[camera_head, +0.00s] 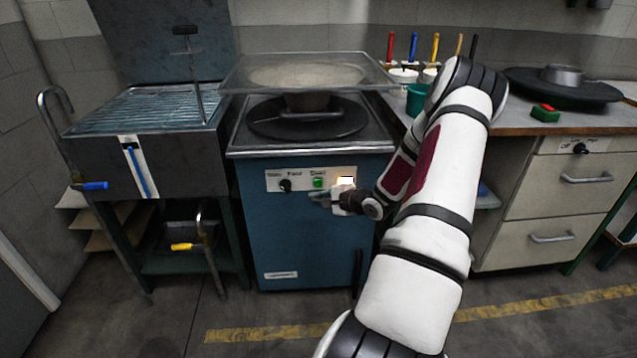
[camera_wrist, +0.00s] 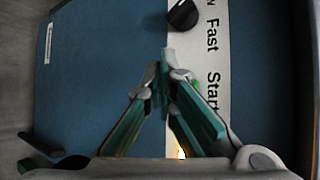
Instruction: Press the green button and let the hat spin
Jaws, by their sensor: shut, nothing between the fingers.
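The green button (camera_head: 318,182) is on the white label strip (camera_head: 290,178) on the front of the blue machine (camera_head: 300,240), under the word Start. In the wrist view a small bit of green (camera_wrist: 196,84) shows beside my fingers, next to the word Start. My gripper (camera_head: 322,197) is shut and empty, close to the panel just below the button. In the wrist view my gripper (camera_wrist: 165,65) has its fingertips together; contact with the button cannot be told. A dark, round, hat-like shape (camera_head: 285,124) with a wide brim lies on the machine top, under a clear plate.
A black knob (camera_head: 285,186) sits left of the button and also shows in the wrist view (camera_wrist: 183,15). A metal sink stand (camera_head: 150,150) is at left.

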